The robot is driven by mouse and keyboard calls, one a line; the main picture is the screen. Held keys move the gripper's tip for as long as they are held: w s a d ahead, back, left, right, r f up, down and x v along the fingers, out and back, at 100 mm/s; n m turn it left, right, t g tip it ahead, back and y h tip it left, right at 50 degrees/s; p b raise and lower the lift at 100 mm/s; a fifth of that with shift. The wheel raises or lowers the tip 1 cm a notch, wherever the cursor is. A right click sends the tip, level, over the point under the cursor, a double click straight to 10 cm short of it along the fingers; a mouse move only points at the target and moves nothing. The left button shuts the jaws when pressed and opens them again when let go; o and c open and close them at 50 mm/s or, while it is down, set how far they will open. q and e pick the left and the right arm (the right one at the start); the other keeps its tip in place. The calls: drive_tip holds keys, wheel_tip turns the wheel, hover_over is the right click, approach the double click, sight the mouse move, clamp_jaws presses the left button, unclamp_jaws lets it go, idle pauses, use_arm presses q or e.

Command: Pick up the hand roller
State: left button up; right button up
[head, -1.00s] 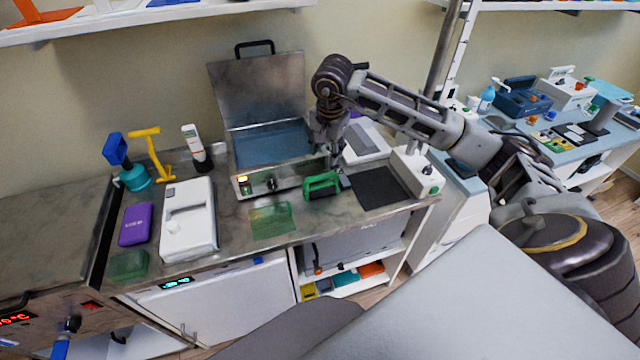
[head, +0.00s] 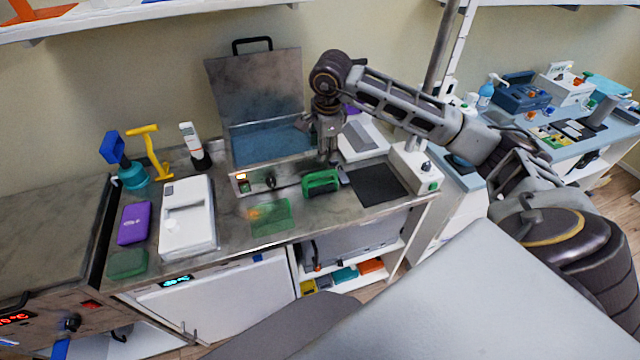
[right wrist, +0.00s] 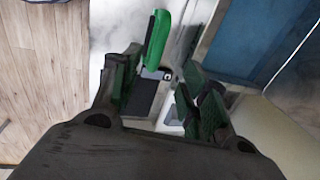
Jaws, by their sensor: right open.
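The green item with a looped handle (head: 320,183), which I take to be the hand roller, stands on the grey worktop in front of the metal water bath. In the right wrist view a green rounded bar (right wrist: 157,40), seemingly the same item, lies beyond the fingertips. My right gripper (head: 331,155) is above and just behind it in the head view, pointing down. Its fingers (right wrist: 160,88) are apart, with nothing held between them. A small light-grey piece with a dark round end (right wrist: 157,74) shows beside the green bar. My left gripper is not in view.
The bath (head: 240,183) has its lid raised behind. A dark mat (head: 377,186) and white box (head: 415,168) are to the right. A green translucent sheet (head: 270,217), white device (head: 188,216) and purple case (head: 134,223) are to the left. A yellow T-shaped tool (head: 150,153) stands behind.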

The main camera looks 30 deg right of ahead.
sight(319, 173)
drive_tip(key=shift+w+d+f+p, duration=0.1)
drive_tip(key=shift+w+f+p, duration=0.15)
drive_tip(key=shift+f, duration=1.15)
drive_tip(key=shift+w+f+p, duration=0.1)
drive_tip(key=shift+w+f, duration=0.2)
drive_tip(key=shift+f, duration=1.15)
drive_tip(key=shift+w+d+f+p, duration=0.1)
drive_tip(key=shift+w+f+p, duration=0.15)
drive_tip(key=shift+f, duration=1.15)
drive_tip(key=shift+w+a+f, duration=0.1)
drive_tip(key=shift+f, duration=0.55)
drive_tip(key=shift+w+f+p, duration=0.2)
drive_tip(key=shift+f+p, duration=0.2)
drive_tip(key=shift+f, duration=0.55)
drive_tip(key=shift+w+f+p, duration=0.15)
drive_tip(key=shift+f+p, duration=0.2)
drive_tip(key=shift+f, duration=0.6)
drive_tip(key=shift+c, duration=0.4)
clamp_jaws()
